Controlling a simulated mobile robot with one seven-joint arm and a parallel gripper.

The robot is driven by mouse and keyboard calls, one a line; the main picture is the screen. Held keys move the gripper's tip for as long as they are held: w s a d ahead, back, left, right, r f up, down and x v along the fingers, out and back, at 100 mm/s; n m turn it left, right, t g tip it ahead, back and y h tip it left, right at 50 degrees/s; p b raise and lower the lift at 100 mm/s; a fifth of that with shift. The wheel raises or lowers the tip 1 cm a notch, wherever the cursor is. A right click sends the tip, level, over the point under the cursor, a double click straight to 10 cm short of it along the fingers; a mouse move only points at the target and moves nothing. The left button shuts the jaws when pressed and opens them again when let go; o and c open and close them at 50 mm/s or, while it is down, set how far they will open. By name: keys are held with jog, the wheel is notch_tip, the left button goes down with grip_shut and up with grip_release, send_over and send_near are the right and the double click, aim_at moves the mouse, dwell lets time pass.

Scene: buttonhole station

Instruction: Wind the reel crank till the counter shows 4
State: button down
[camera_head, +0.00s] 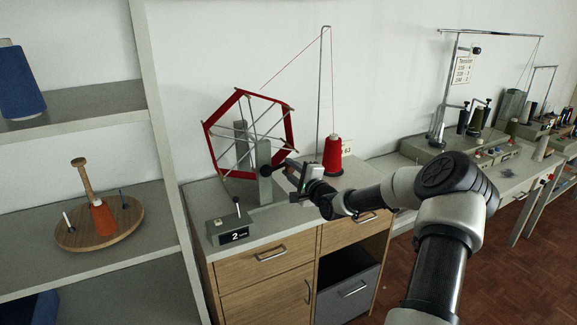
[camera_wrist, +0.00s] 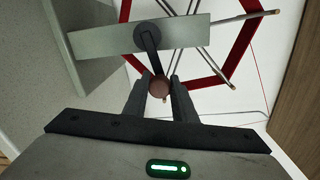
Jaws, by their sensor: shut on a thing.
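The reel (camera_head: 243,137), a hexagonal frame wound with red yarn, stands on a grey post (camera_head: 265,176) on the cabinet top. Its dark crank arm (camera_wrist: 148,48) runs from the hub to a round brown knob (camera_wrist: 159,88). My gripper (camera_wrist: 159,95) is shut on this crank knob, with one finger on each side. In the head view my gripper (camera_head: 293,170) is to the right of the hub and hides most of the knob. The counter (camera_head: 234,236), a black display at the cabinet's front left, reads 2.
A red yarn cone (camera_head: 332,155) and a tall thin thread stand (camera_head: 331,80) are behind my gripper. A small lever (camera_head: 237,206) rises behind the counter. Shelves (camera_head: 90,213) stand at the left.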

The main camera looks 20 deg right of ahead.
jog(key=shift+a+f+m+b, duration=0.1)
jog(key=shift+f+m+b, duration=0.8)
jog(key=shift+m, duration=0.45)
jog(key=shift+a+f+m+b, duration=0.15)
jog(key=shift+f+m+b, duration=0.6)
jog(key=shift+m+b, duration=0.45)
jog(key=shift+a+f+m+b, duration=0.1)
jog(key=shift+f+m+b, duration=0.7)
jog(key=shift+m, duration=0.65)
jog(key=shift+y, duration=0.3)
jog(key=c, duration=1.5)
grip_release()
jog(key=shift+o, duration=0.2)
jog(key=shift+s, duration=0.1)
jog(key=s+d, duration=0.1)
jog(key=s, duration=1.6)
jog(key=shift+r, duration=0.3)
jog(key=shift+s+d, duration=0.1)
